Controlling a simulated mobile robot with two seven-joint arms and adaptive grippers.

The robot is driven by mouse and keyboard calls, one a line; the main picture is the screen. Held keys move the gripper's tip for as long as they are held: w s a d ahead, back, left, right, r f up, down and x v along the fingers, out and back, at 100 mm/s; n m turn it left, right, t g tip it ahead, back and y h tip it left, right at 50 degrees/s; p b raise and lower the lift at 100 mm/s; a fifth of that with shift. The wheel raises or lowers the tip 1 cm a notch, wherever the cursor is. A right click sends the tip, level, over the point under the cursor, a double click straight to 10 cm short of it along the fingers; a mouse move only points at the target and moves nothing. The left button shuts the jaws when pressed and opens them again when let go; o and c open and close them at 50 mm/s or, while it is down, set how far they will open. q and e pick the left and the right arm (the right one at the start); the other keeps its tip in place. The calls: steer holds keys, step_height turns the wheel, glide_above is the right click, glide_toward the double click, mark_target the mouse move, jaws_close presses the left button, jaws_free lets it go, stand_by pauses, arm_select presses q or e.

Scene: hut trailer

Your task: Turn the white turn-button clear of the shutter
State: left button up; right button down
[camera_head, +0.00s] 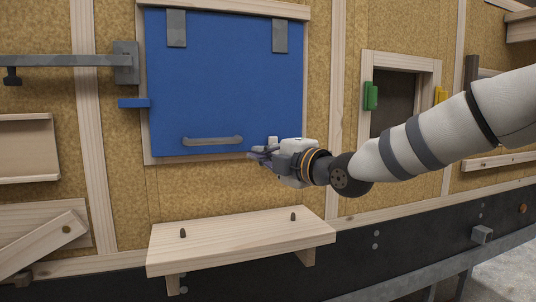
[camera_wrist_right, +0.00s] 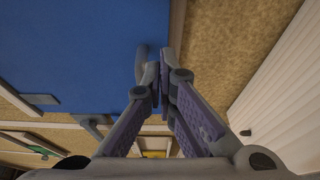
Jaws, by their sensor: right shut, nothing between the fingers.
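The blue shutter (camera_head: 225,75) hangs flat on the wall, with a grey handle (camera_head: 213,140) low on its face. My left gripper is not in view.
A wooden shelf (camera_head: 240,238) with two dark pegs juts out below the shutter. A blue tab (camera_head: 133,103) and a grey bar (camera_head: 65,60) lie at left. Green (camera_head: 371,96) and yellow (camera_head: 440,95) pieces flank a framed opening at right.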

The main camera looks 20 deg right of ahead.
steer(key=x, duration=0.3)
steer(key=shift+w+d+f+b, duration=0.15)
steer(key=shift+w+f+b, duration=0.15)
steer(key=shift+w, duration=0.05)
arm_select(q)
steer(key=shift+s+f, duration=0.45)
arm_select(e)
steer(key=d, duration=0.3)
steer(key=shift+s+d+r, duration=0.2)
steer(key=shift+d+r, duration=0.15)
steer(key=shift+r, duration=0.05)
